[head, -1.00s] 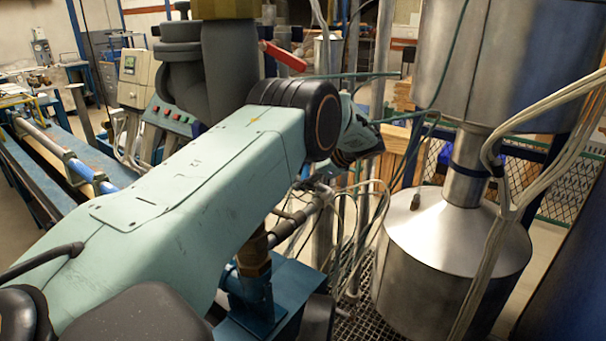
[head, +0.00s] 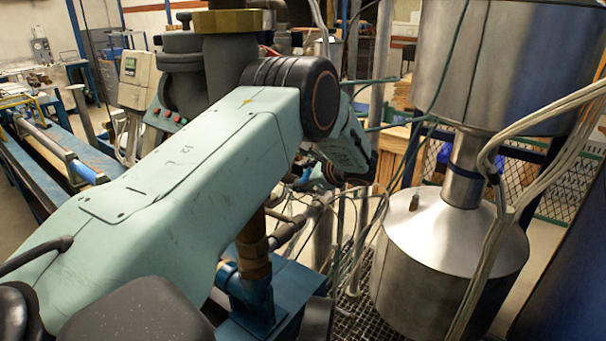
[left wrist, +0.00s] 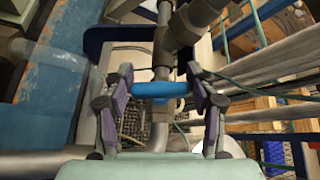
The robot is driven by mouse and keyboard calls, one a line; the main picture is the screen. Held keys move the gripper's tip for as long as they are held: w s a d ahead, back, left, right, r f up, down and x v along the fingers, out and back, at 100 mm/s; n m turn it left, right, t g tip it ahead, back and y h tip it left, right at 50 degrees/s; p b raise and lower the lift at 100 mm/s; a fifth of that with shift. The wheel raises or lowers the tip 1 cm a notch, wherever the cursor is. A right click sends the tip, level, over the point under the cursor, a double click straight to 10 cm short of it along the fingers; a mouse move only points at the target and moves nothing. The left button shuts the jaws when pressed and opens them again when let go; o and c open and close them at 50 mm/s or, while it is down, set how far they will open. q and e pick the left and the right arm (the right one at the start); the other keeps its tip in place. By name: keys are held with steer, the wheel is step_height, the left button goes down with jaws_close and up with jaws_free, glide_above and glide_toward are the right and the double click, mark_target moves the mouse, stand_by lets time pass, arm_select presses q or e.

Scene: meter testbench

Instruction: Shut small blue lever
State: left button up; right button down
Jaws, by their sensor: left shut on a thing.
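The small blue lever (left wrist: 161,89) shows in the left wrist view as a short blue bar across a grey pipe (left wrist: 163,50). My left gripper (left wrist: 161,88) has one finger at each end of the bar and is shut on it. My right gripper is in neither view.
A large steel vessel (head: 455,250) stands right of my arm, with pale cables (head: 540,110) hanging in front. A grey valve body (head: 228,75) rises behind my arm. Thin hoses and pipes crowd the space beyond the wrist.

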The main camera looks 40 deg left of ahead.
arm_select(q)
steer(key=shift+m+t, duration=0.3)
steer(key=shift+m, duration=0.1)
steer(key=o, duration=1.2)
steer(key=shift+f, duration=0.1)
steer(key=shift+c, duration=0.2)
steer(key=v, duration=1.2)
steer(key=shift+f, duration=0.1)
steer(key=x, duration=1.2)
